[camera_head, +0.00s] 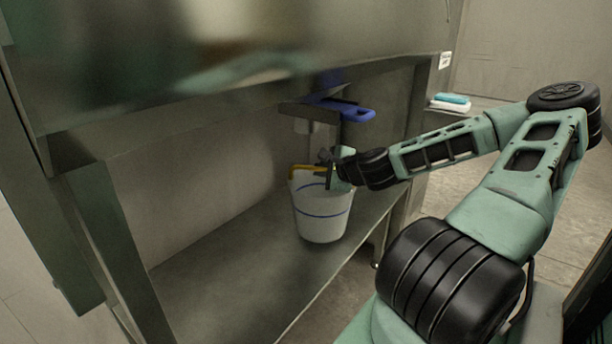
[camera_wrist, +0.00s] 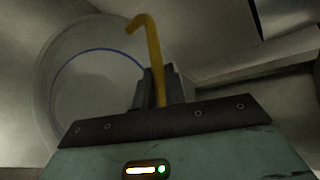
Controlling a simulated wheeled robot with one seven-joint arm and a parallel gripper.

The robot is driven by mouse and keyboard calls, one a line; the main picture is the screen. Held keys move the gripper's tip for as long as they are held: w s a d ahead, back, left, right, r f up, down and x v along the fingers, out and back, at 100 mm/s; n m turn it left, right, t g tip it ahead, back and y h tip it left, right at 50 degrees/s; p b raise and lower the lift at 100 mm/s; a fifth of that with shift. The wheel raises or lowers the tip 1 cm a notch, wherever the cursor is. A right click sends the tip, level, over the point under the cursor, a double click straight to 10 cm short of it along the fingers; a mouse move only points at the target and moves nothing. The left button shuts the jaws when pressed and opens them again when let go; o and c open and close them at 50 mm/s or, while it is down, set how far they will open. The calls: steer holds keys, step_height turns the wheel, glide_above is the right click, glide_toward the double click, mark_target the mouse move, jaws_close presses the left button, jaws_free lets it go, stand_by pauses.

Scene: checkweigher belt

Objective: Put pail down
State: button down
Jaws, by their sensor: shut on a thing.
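The pail (camera_head: 322,212) is white with blue bands and a yellow handle (camera_head: 309,168). In the head view it is upright at the lower metal shelf, under the machine; I cannot tell whether its base touches the shelf. My gripper (camera_head: 326,168) is at the pail's rim, shut on the yellow handle. In the wrist view the handle (camera_wrist: 152,55) rises between the fingers of my gripper (camera_wrist: 157,88). The inside of the pail (camera_wrist: 92,85) shows at the left there and looks empty. The fingers partly hide the rim.
The metal shelf (camera_head: 225,275) is clear to the left and front of the pail. A blue-handled item (camera_head: 345,110) sits on a bracket above it. A post (camera_head: 425,125) stands at the right of the opening. Teal and white items (camera_head: 450,101) lie on a ledge beyond.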

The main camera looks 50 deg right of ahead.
steer(key=r+b+x, duration=0.1)
steer(key=b+x, duration=0.2)
steer(key=x, duration=0.4)
steer(key=shift+w+d+r, duration=0.2)
steer(key=shift+w, duration=0.35)
steer(key=c, duration=1.5)
jaws_free()
steer(key=shift+f, duration=0.1)
steer(key=shift+o, duration=0.2)
